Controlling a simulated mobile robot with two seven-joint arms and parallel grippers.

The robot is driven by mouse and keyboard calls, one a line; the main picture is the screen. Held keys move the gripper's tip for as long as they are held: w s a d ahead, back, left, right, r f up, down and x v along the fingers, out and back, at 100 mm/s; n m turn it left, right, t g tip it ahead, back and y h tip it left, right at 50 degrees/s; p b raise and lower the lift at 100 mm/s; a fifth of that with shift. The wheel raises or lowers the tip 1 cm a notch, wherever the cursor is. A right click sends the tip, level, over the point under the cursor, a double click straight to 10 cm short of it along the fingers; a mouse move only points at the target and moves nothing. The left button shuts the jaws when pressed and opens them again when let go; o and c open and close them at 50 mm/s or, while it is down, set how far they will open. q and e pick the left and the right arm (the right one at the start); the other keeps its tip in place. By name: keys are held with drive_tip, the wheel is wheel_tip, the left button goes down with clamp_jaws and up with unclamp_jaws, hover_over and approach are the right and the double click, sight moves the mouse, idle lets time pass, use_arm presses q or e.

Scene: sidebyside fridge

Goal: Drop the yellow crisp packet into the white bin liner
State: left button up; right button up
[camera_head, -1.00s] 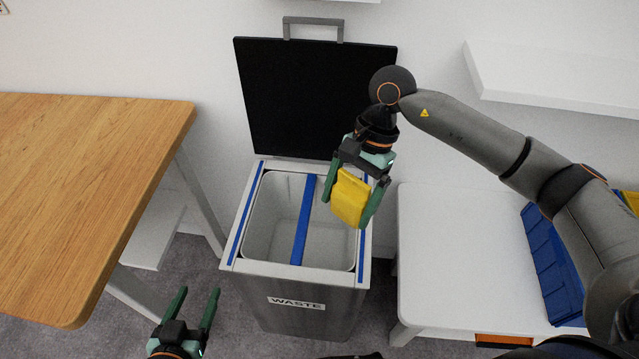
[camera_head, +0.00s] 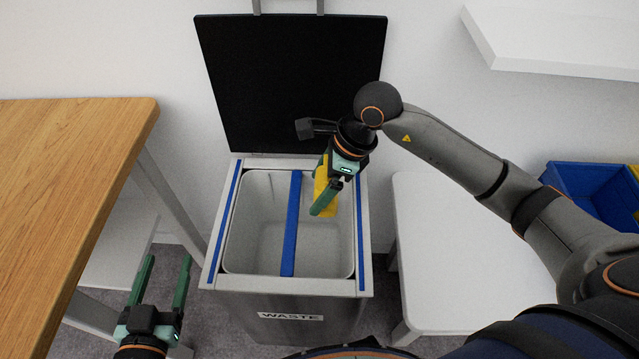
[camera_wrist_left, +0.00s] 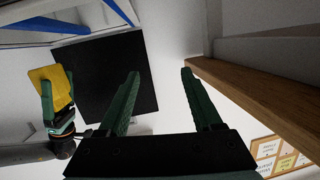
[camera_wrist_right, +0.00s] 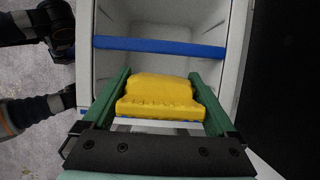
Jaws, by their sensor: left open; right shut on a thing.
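The yellow crisp packet (camera_head: 321,186) is between the fingers of my right gripper (camera_head: 325,200), which is shut on it. They are over the right-hand side of the open waste bin (camera_head: 290,308), partly hiding each other. In the right wrist view the packet (camera_wrist_right: 160,97) sits between both green fingers, with the bin opening beyond it. The white bin liner (camera_head: 258,210) lines the bin and a blue bar (camera_head: 291,225) crosses its top. The packet (camera_wrist_left: 50,92) also shows in the left wrist view. My left gripper (camera_head: 168,262) is open and empty, left of the bin.
The bin's black lid (camera_head: 290,80) stands raised behind it. A wooden table (camera_head: 70,180) is at the left. A white low table (camera_head: 450,250) stands at the right with a blue crate (camera_head: 590,190) behind. A white shelf (camera_head: 560,45) is on the wall at upper right.

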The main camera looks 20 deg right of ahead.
drive_tip(key=shift+f+b, duration=0.4)
drive_tip(key=shift+b, duration=0.1)
drive_tip(key=shift+f+b, duration=0.8)
drive_tip(key=shift+f, duration=0.15)
drive_tip(key=shift+f+b, duration=0.6)
drive_tip(key=shift+f, duration=0.05)
use_arm(q)
drive_tip(key=s+d+r+m+t+h, duration=0.1)
drive_tip(key=s+r+m+t+h, duration=0.1)
drive_tip(key=r, duration=0.9)
drive_tip(key=s+r+m+t+h, duration=0.3)
drive_tip(key=r+m+t+h, duration=0.2)
drive_tip(key=r, duration=0.6)
drive_tip(key=shift+d+m+h, duration=0.3)
drive_tip(key=shift+d+h, duration=0.05)
drive_tip(key=shift+h, duration=0.85)
use_arm(e)
drive_tip(key=shift+f, duration=0.25)
use_arm(q)
drive_tip(key=shift+s, duration=0.1)
use_arm(e)
drive_tip(key=o, duration=1)
